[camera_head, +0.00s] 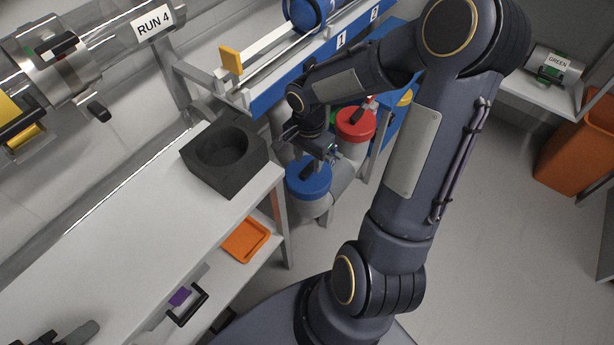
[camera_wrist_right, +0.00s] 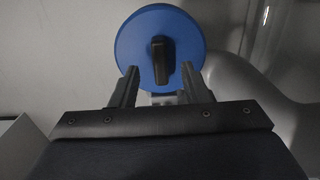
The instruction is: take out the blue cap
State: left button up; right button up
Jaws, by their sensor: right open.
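The blue cap (camera_head: 306,180) sits on top of a grey upright tube port beside the end of the white bench. In the right wrist view the blue cap (camera_wrist_right: 133,45) shows as a round disc with a black bar handle (camera_wrist_right: 161,62) at its middle. My right gripper (camera_head: 302,158) is just above and behind the cap in the head view. In the wrist view its two fingers (camera_wrist_right: 158,75) are open and apart, one to each side of the handle's lower end, with nothing between them gripped. My left gripper is not in view.
A red cap (camera_head: 356,122) on another port stands close behind the blue one. A black foam block (camera_head: 226,156) with a round recess lies on the white bench (camera_head: 130,225). A blue rail (camera_head: 300,70) with a blue cylinder is above. An orange tray (camera_head: 245,240) lies on the lower shelf.

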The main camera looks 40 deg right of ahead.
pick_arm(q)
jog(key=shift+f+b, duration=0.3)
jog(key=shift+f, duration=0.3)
pick_arm(e)
notch_tip(320, 180, down, 3)
jog(key=shift+r, duration=0.15)
jog(key=shift+c, duration=0.4)
grip_shut()
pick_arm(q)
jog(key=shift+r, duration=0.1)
pick_arm(e)
jog(key=shift+r, duration=0.2)
